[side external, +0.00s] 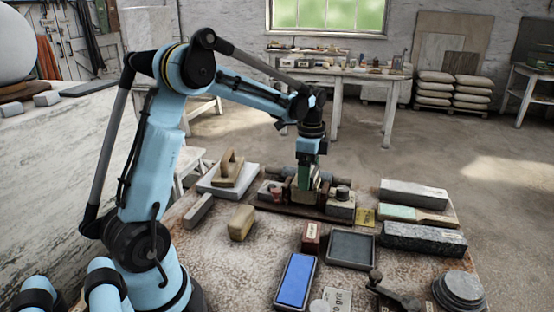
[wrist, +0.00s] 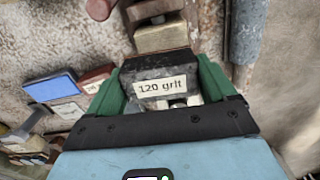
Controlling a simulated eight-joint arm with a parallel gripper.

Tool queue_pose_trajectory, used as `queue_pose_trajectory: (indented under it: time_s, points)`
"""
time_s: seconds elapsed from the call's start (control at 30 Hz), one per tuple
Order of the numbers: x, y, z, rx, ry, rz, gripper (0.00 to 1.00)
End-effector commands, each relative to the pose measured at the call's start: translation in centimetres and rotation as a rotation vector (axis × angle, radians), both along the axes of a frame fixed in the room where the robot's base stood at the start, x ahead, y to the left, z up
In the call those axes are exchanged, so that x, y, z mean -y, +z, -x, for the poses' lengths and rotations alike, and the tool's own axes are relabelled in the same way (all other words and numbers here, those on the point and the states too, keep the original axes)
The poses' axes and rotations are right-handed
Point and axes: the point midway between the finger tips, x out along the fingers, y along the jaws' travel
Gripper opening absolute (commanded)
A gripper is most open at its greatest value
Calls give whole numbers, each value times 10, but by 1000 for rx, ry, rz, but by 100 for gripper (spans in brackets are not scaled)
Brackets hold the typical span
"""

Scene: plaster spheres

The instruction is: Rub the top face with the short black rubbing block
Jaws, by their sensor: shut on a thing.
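My gripper (side external: 307,185) points down at the far side of the bench, among the parts of a clamp-like fixture (side external: 341,208). In the wrist view its green fingers (wrist: 158,95) are shut on a short, dark rubbing block (wrist: 130,74) with a pale "120 grit" label. A rust-brown edge and a tan block-like piece (wrist: 165,39) show just beyond the held block. I cannot tell whether the held block touches a face beneath it. The face under it is hidden, and in the side view the fingers and fixture hide most of the block.
On the bench stand a blue-topped stone (side external: 295,281), a grey tray (side external: 351,248), a small red-brown block (side external: 311,238), a tan block (side external: 241,222), and a wooden float (side external: 232,170) on a pale slab. Long grey stones (side external: 423,238) lie right of the fixture. Bare bench shows left of the blue stone.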

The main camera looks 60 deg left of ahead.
Motion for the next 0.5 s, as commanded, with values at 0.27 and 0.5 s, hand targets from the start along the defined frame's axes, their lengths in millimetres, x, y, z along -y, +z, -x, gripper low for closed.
queue_pose_trajectory:
  time_s: [0.27, 0.5]
  points:
    - [7, 0, 7, -1, 0, 1, 50]
    - [16, -1, 18, -1, 0, 1, 50]
